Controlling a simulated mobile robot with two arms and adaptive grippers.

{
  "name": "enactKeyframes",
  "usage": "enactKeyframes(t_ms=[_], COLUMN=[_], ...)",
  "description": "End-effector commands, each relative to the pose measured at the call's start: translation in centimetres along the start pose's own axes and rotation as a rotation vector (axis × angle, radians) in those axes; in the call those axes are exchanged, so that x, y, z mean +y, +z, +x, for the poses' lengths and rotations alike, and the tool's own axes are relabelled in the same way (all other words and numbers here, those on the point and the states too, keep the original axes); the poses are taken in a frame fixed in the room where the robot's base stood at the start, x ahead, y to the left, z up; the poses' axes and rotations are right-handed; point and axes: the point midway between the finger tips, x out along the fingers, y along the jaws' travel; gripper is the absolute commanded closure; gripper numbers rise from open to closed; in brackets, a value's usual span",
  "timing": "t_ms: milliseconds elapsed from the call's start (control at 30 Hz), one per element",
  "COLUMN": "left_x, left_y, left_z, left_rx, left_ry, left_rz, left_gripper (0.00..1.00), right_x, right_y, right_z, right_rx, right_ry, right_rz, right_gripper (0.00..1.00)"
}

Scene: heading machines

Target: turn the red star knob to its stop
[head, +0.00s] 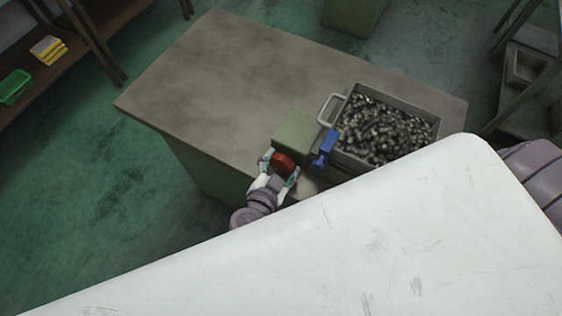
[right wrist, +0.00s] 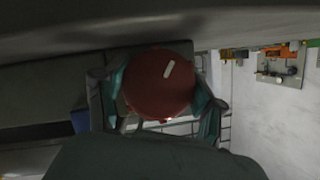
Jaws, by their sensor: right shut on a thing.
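The red star knob (head: 283,164) sits on the front of a green-grey block (head: 296,133) at the near edge of a workbench. In the right wrist view the knob (right wrist: 160,84) fills the middle and shows a short white mark near its upper right. My right gripper (head: 279,171) is closed around the knob, with one finger on each side; both fingers also show in the right wrist view (right wrist: 163,95). A blue part (head: 325,148) is beside the block on its right. My left gripper is not in view.
A metal bin (head: 437,127) full of dark metal pieces stands on the workbench (head: 205,80), close right of the block. The left part of the bench top is clear. A large white surface covers the lower right of the head view. Shelving (head: 40,75) stands at far left.

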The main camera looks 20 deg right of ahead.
Motion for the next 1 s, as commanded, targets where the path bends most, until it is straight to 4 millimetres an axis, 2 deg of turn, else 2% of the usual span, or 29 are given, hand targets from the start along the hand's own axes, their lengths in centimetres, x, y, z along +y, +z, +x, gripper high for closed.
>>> enactKeyframes(t_ms=[233,667,700,833,1000], left_x=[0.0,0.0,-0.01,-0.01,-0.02], left_y=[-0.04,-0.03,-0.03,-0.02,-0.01], left_z=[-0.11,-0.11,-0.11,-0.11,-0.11], left_rx=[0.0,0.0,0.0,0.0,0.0], left_ry=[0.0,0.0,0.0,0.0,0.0], left_rz=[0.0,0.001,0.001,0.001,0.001], left_gripper=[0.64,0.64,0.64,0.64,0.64], right_x=[0.06,0.04,0.04,0.02,0.0], right_y=[-0.01,-0.03,-0.03,-0.03,-0.02], right_z=[0.02,0.04,0.05,0.04,0.02], right_rx=[-0.001,0.0,0.0,0.0,-0.001], right_ry=[-0.022,-0.026,-0.026,-0.026,-0.027], right_rz=[0.06,0.069,0.069,0.068,0.068], right_gripper=[0.66,0.66,0.26,0.05,0.05])
